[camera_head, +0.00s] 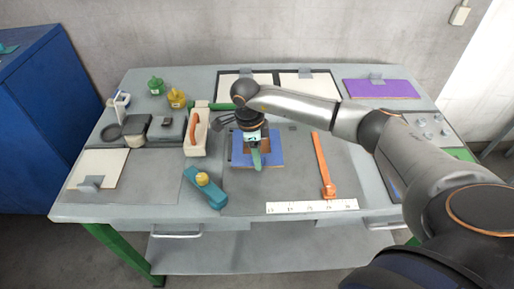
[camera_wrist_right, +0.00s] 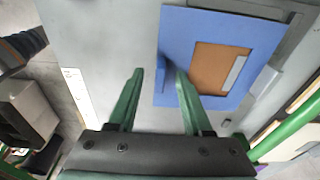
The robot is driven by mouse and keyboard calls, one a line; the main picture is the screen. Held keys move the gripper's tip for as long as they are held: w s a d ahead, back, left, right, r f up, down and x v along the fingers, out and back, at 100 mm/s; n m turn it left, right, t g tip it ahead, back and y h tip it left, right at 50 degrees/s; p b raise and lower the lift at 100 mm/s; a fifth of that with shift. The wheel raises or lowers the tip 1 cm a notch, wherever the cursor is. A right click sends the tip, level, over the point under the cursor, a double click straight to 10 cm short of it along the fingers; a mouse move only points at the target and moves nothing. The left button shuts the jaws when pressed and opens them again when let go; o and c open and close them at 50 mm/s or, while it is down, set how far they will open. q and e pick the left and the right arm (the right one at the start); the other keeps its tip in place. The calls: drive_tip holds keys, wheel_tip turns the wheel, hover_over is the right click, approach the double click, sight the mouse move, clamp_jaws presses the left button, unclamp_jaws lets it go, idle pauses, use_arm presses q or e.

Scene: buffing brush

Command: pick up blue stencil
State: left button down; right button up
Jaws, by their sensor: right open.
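The blue stencil (camera_head: 276,147) lies flat on the grey worktable, partly hidden under my right gripper in the head view. In the right wrist view the blue stencil (camera_wrist_right: 205,32) is a blue frame around a brown window, with a raised blue tab at its near edge. My right gripper (camera_head: 256,158) is over the stencil's front part. Its green fingers (camera_wrist_right: 159,72) are apart and hold nothing. The right-hand finger in the wrist view overlaps the tab; I cannot tell whether they touch. My left gripper is not in view.
An orange bar tool (camera_head: 321,165) and a white ruler (camera_head: 311,206) lie right and front. A teal block tool (camera_head: 205,189) and a white caddy with an orange handle (camera_head: 196,136) stand left. A purple board (camera_head: 381,89) is at the back right.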

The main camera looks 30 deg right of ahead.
clamp_jaws()
drive_tip(key=shift+r, duration=0.15)
idle(0.6)
